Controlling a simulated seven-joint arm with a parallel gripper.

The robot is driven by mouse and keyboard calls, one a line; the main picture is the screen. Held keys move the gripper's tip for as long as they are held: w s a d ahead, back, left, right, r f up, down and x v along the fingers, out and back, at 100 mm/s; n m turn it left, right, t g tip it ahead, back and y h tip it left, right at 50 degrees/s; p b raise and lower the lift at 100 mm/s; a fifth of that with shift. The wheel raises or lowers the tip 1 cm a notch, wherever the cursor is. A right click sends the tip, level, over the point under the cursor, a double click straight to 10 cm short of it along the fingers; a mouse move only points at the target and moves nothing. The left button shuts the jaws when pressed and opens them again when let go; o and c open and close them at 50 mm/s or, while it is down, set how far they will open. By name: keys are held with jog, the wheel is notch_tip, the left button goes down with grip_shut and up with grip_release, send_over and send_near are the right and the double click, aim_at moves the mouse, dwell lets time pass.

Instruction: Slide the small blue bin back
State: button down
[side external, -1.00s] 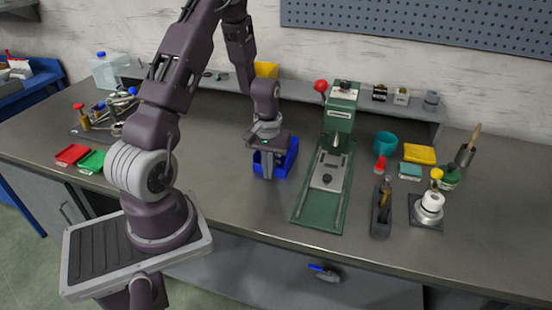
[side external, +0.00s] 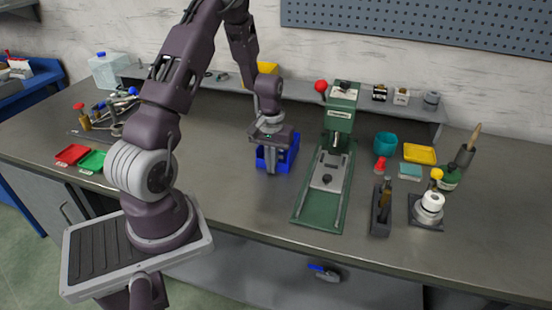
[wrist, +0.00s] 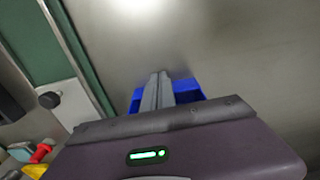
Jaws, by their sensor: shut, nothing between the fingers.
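The small blue bin (side external: 289,161) stands on the workbench, left of the green press, and is partly hidden behind my gripper in the side view. My gripper (side external: 271,171) points down at the bin's near side with its fingers together and nothing between them. In the wrist view the closed fingers (wrist: 160,78) cross in front of the blue bin (wrist: 187,88), whose corners show on both sides of them. I cannot tell whether the fingers touch the bin wall.
The green press (side external: 318,190) stands close to the right of the bin. Red (side external: 72,154) and green (side external: 92,160) trays lie at the left. The bench in front of the blue bin is clear.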

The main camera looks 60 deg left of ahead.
jog(key=shift+w+a, duration=0.55)
jog(key=shift+a, duration=0.05)
jog(key=shift+w+a, duration=0.7)
jog(key=shift+w+a, duration=0.1)
jog(key=shift+w+a, duration=0.6)
jog(key=shift+a, duration=0.1)
jog(key=shift+w+a, duration=0.65)
jog(key=shift+w, duration=0.05)
jog(key=shift+w+a, duration=0.7)
